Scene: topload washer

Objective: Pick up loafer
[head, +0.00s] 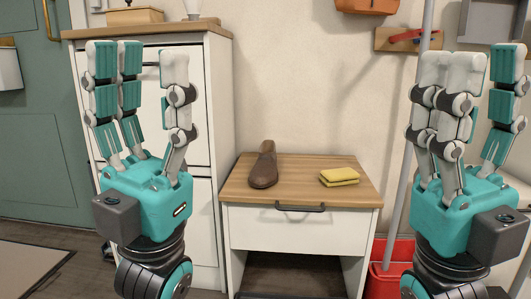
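A brown loafer (264,168) lies on the left part of the wooden top of a low white cabinet (300,200), its toe pointing toward me. My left gripper (146,62) is raised in front of the tall white dresser, left of the loafer and well apart from it. Its fingers point up, are spread and hold nothing. My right gripper (470,70) is raised at the right of the view, far from the loafer. Its fingers also point up, are apart and hold nothing.
A yellow sponge (339,177) lies on the same top, right of the loafer. The tall white dresser (215,120) stands left of the low cabinet. A grey pole (404,165) and a red bucket (391,270) are at its right. The cabinet's middle and front edge are clear.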

